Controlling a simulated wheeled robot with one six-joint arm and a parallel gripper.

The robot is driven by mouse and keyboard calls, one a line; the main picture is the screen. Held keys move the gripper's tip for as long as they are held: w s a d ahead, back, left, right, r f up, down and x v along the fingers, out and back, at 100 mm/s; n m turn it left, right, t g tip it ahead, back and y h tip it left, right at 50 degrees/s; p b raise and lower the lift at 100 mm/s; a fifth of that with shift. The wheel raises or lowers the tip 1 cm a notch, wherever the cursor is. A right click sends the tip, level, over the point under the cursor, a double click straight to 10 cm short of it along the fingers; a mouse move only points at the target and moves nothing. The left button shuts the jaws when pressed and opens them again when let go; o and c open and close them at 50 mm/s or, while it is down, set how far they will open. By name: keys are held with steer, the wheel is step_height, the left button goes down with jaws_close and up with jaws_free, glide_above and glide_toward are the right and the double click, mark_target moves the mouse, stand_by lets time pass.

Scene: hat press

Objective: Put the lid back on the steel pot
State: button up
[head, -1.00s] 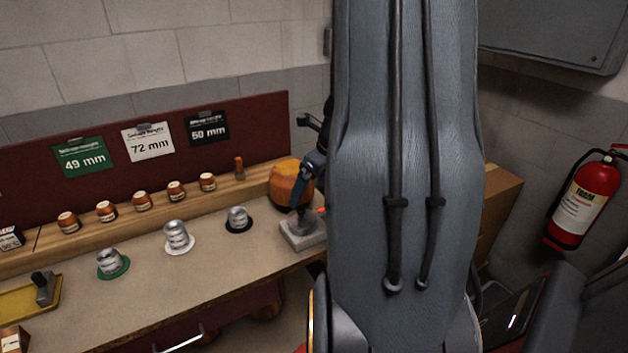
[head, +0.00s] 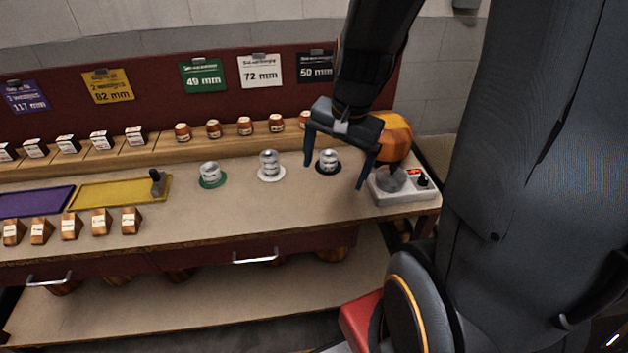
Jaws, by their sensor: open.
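A small grey round metal vessel (head: 391,180) sits on a pale hotplate-like base (head: 406,196) at the right end of the bench. It looks like the steel pot, but a finger partly covers it and I cannot tell its top clearly. I cannot make out a separate lid for certain. My gripper (head: 337,166) is open and empty, fingers pointing down. In the picture its fingers stand either side of a silver stack on a black disc (head: 328,171); its height above the bench is unclear. Its right finger is left of the vessel.
An orange rounded object (head: 396,138) stands behind the vessel. Silver stacks stand on a white disc (head: 271,174) and a green disc (head: 212,183). A dark-handled item (head: 157,182) is on the yellow mat (head: 112,194). Open bench lies in front of the discs.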

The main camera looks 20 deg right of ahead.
steer(key=s+a+n, duration=0.3)
steer(key=a+n, duration=0.3)
steer(key=n, duration=0.3)
steer(key=shift+a+r+n+h, duration=0.15)
steer(key=shift+n+h, duration=0.15)
steer(key=shift+n, duration=0.1)
step_height(320, 180, down, 4)
steer(key=b, duration=0.3)
steer(key=shift+r+g, duration=0.1)
steer(key=shift+g, duration=0.3)
